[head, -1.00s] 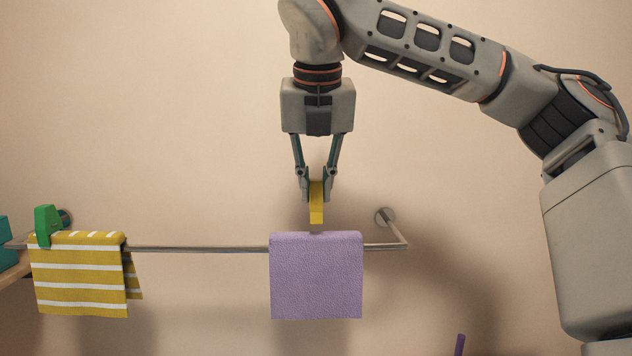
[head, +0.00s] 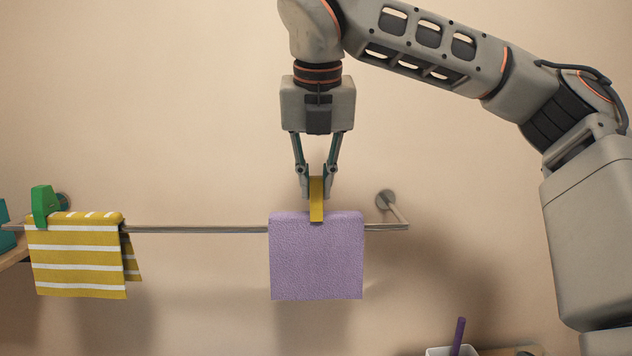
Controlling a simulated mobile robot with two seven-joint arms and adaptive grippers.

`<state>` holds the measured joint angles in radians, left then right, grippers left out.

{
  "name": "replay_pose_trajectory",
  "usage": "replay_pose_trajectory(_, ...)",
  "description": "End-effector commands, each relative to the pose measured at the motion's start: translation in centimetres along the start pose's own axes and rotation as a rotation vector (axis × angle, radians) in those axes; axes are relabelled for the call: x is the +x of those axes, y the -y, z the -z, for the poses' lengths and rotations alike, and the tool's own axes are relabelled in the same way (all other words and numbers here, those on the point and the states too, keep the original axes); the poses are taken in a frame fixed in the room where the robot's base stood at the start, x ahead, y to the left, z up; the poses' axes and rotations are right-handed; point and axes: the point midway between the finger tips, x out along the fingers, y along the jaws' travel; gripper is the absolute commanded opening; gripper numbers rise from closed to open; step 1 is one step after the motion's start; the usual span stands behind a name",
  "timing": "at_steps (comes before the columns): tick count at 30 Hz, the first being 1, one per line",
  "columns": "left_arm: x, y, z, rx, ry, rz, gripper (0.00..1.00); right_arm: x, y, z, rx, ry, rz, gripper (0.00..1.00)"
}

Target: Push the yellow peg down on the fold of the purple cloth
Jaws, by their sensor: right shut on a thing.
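The purple cloth (head: 316,262) hangs folded over the metal rail near its right end. The yellow peg (head: 316,204) is upright, with its lower end overlapping the top fold of the cloth near the middle. How far it straddles the fold cannot be told from this view. My right gripper (head: 316,190) points straight down above the cloth and is shut on the upper part of the peg. My left gripper is not in view.
The metal rail (head: 200,229) runs across the wall. A yellow striped cloth (head: 78,265) hangs at its left, with a green peg (head: 43,207) on it. A white container (head: 452,351) with a purple stick (head: 458,335) stands at bottom right. The rail between the cloths is bare.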

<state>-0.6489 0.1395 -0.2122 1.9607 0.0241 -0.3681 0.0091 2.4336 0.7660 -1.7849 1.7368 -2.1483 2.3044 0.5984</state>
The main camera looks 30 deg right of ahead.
Motion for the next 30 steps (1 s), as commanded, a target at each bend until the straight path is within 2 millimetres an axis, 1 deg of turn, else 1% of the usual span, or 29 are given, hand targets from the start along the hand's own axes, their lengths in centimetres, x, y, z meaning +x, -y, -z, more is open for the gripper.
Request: replay_pose_trajectory(30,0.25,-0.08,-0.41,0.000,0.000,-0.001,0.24,1.00,0.00,0.40,-0.001,0.000,0.000,0.02)
